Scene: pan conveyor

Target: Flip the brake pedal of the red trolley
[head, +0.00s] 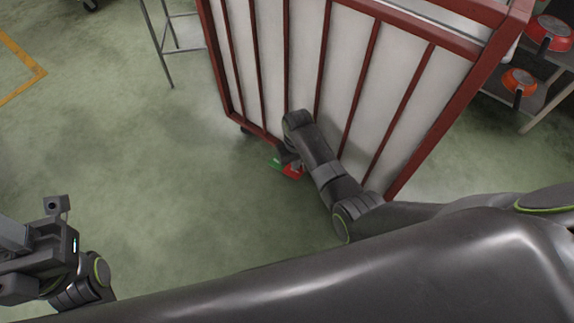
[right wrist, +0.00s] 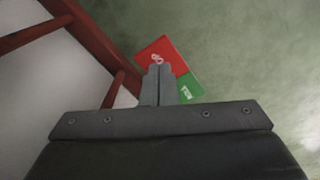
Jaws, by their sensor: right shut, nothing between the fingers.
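The red trolley (head: 375,100), a red frame with pale side panels, stands in the upper middle of the head view. Its brake pedal has a red part (head: 293,171) and a green part (head: 275,163) low at its bottom edge, just above the floor. In the right wrist view the red part (right wrist: 155,52) and green part (right wrist: 191,90) lie just beyond my fingertips. My right gripper (right wrist: 158,68) is shut and empty, overlapping the pedal; I cannot tell whether it touches. My left gripper (head: 35,255) is at the lower left, away from the trolley, its fingers unclear.
A metal rack (head: 540,85) with red and orange pans stands at the right. A grey metal stand (head: 165,45) is behind the trolley at the top left. The green floor (head: 150,180) left of the trolley is clear, with a yellow line (head: 25,85) farther left.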

